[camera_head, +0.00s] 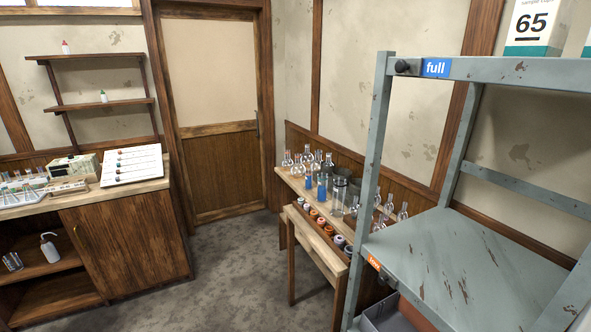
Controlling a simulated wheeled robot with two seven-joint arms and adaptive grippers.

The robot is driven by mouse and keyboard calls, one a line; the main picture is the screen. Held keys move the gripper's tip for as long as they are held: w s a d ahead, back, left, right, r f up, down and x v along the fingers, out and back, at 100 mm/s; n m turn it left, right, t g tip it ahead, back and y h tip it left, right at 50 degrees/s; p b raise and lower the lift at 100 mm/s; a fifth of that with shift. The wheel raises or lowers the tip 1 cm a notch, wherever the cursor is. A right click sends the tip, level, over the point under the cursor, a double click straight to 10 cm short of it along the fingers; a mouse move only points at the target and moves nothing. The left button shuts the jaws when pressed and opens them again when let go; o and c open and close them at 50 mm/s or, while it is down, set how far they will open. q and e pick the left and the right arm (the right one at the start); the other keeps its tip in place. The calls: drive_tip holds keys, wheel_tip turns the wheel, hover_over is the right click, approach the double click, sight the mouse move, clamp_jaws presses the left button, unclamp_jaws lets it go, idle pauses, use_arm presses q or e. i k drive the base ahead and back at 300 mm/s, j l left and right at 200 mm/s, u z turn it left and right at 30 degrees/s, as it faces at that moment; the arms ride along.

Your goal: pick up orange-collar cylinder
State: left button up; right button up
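No cylinder with an orange collar can be made out from this distance. Clear glassware stands on a narrow wooden table (329,262) against the back right wall. Among it is a tall clear cylindrical vessel (338,197) and a vessel with blue on it (322,187). Several round-bottomed flasks (298,165) stand at the table's far end. A row of small orange, white and dark round items (313,214) sits along the table's front. The grey shelf rack partly hides the table's near end. Neither of my grippers is in view.
A grey metal rack (450,262) with a blue "full" label stands close on the right. A wooden cabinet (128,240) with racks and a white board (132,165) stands left. A closed door (222,172) is at the back. Grey floor (232,270) between them is clear.

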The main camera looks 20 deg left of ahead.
sight(308, 187)
drive_tip(key=i+j+z, duration=0.1)
drive_tip(key=j, duration=0.3)
drive_tip(key=i+j+z, duration=0.15)
drive_tip(key=i+j, duration=0.15)
drive_tip(key=j, duration=0.15)
drive_tip(key=i+j+z, duration=0.1)
drive_tip(key=j, duration=0.3)
drive_tip(key=i+j+z, duration=0.1)
drive_tip(key=j, duration=0.4)
drive_tip(key=i+j+z, duration=0.15)
drive_tip(key=j, duration=0.3)
drive_tip(key=i+j+z, duration=0.1)
drive_tip(key=j, duration=0.35)
drive_tip(key=i+j+z, duration=0.1)
drive_tip(key=j, duration=0.4)
